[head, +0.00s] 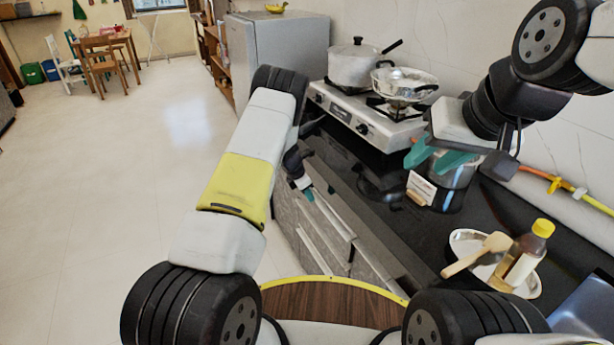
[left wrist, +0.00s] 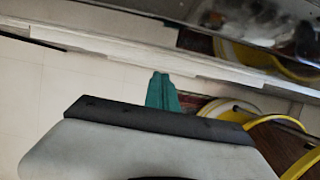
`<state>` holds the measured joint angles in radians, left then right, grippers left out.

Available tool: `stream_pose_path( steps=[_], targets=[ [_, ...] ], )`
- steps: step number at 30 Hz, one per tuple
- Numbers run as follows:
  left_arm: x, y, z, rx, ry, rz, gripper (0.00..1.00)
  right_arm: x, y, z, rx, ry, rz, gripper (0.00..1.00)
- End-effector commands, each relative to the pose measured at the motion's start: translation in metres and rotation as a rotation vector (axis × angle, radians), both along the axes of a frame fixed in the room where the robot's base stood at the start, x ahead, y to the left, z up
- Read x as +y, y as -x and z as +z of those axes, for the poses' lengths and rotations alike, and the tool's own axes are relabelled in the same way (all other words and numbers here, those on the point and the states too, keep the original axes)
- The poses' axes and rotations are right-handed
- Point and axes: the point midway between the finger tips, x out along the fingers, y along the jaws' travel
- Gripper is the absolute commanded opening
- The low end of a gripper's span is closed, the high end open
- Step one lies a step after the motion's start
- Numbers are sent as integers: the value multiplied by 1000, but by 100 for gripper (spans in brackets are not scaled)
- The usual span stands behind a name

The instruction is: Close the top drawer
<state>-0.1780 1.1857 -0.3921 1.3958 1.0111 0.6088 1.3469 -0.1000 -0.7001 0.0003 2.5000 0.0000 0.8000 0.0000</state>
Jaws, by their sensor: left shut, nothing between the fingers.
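The grey cabinet (head: 318,238) with its drawer fronts stands under the dark counter. A pale upper drawer edge (head: 331,207) shows near the top of the cabinet; I cannot tell how far the top drawer stands out. My left gripper (head: 306,190) is low beside the cabinet's upper front, partly behind my own forearm. In the left wrist view its teal fingertips (left wrist: 162,90) are together and empty, close to a long pale edge (left wrist: 150,50); contact cannot be told. My right gripper (head: 436,156) has its teal fingers apart above the counter, in front of a metal pot.
A stove (head: 368,120) holds a lidded pot (head: 354,65) and a pan (head: 402,88). A small card (head: 421,187) stands on the counter near the metal pot (head: 452,185). A tray (head: 467,246) holds a yellow-capped bottle (head: 524,258) and a wooden spatula (head: 476,256). Floor at left is clear.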

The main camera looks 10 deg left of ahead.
Motion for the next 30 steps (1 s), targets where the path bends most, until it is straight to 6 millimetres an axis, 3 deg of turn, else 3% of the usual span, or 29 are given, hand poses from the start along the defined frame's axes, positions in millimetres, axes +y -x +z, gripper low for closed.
stream_pose_path(
  steps=[4, 19, 24, 30],
  targets=[
    [-14, -9, 0, -1, -1, -1, 0, 0, 0, 0, 0, 0, 0, 39],
    [-21, -14, 0, 1, 1, 1, 0, 0, 0, 0, 0, 0, 0, 39],
    [-38, -24, 0, 0, 1, -1, 0, 0, 0, 0, 0, 0, 0, 39],
    [-44, -28, 0, -2, 7, -1, 0, 0, 0, 0, 0, 0, 0, 39]
  ],
)
